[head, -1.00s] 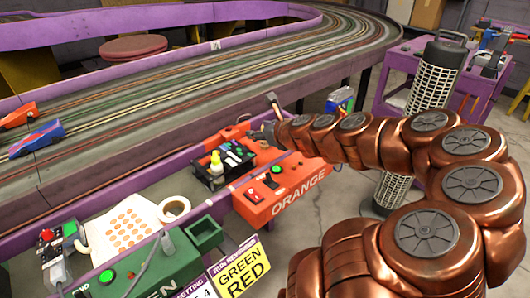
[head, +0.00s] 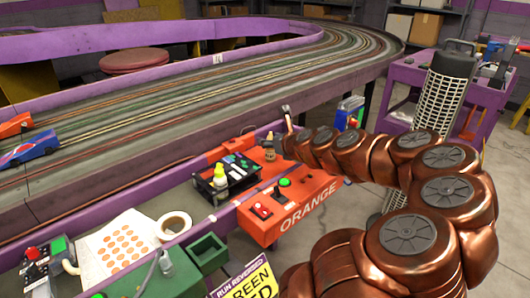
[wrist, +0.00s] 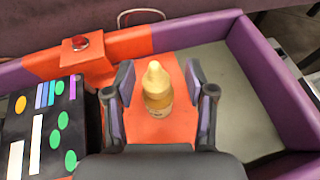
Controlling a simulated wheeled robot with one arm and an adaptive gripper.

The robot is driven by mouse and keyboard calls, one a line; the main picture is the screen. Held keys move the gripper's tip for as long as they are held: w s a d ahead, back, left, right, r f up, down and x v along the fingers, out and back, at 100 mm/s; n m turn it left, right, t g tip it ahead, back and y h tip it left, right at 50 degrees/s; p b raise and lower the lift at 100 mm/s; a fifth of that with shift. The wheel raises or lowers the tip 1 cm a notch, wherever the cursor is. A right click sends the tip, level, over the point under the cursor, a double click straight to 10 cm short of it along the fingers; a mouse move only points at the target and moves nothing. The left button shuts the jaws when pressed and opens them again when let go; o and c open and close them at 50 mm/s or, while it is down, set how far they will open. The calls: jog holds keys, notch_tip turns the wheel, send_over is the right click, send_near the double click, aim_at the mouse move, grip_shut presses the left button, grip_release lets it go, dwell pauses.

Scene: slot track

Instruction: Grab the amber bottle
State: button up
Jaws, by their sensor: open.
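The amber bottle (wrist: 157,92) stands upright in the wrist view, with a pale yellow nozzle cap and a label low on its front. It rests on an orange surface. My gripper (wrist: 159,78) is open, with one finger on each side of the bottle and a visible gap on both sides. In the head view my gripper (head: 274,146) hangs over the far end of the orange station, and I cannot clearly make out the amber bottle there.
The orange control station (head: 290,212) has red and green buttons. The black tray (head: 238,178) lies left of my gripper. Purple rails (wrist: 270,62) border the spot. A tape roll (head: 174,225) and a dotted sheet (head: 117,246) lie at the lower left. The slot track (head: 200,90) is behind.

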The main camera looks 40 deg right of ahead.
jog(key=shift+w+a, duration=0.15)
jog(key=shift+c, duration=1.3)
grip_shut()
